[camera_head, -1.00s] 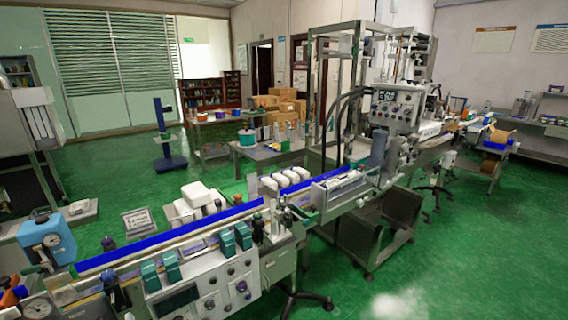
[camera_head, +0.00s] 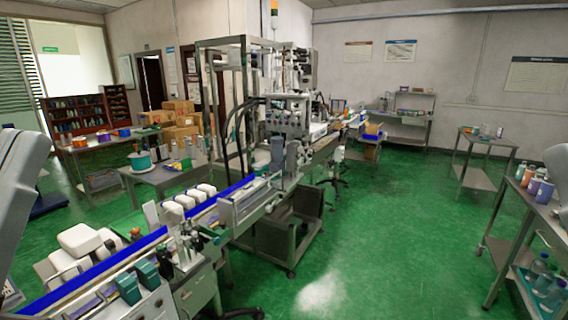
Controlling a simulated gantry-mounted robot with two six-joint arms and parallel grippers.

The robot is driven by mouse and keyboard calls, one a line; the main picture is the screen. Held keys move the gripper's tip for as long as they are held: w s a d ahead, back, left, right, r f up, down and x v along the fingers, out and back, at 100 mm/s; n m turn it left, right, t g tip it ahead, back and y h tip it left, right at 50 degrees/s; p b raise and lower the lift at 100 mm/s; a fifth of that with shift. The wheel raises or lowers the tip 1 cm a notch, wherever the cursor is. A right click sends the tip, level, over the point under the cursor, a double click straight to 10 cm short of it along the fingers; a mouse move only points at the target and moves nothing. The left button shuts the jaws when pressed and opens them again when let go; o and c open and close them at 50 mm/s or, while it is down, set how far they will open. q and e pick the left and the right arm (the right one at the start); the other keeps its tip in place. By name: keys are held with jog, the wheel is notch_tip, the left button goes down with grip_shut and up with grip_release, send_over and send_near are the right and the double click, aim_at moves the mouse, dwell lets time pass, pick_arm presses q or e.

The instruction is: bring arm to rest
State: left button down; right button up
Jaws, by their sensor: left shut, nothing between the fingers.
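My left arm and gripper (camera_head: 18,175) show as a large pale grey shape at the left edge, raised in front of the view and cut off by the frame. The left gripper is shut and empty, though its fingertips are hard to make out. Part of my right arm (camera_head: 558,185) shows at the right edge; its gripper is out of the frame. Neither visible arm part appears to touch anything.
The sleeve applicator machine (camera_head: 287,125) stands in the middle, its blue conveyor (camera_head: 120,258) running toward the lower left. White containers (camera_head: 82,240) sit beside it. A metal cart (camera_head: 510,198) with bottles stands at the right. The green floor (camera_head: 400,250) between is clear.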

pick_arm(q)
notch_tip(320, 180, up, 38)
jog(key=n+h+p, duration=0.1)
jog(key=n+p, duration=0.1)
jog(key=p, duration=3.6)
jog(key=shift+w+d+f+n+h, duration=0.2)
jog(key=shift+w+d+n+h, duration=0.1)
jog(key=shift+d, duration=0.05)
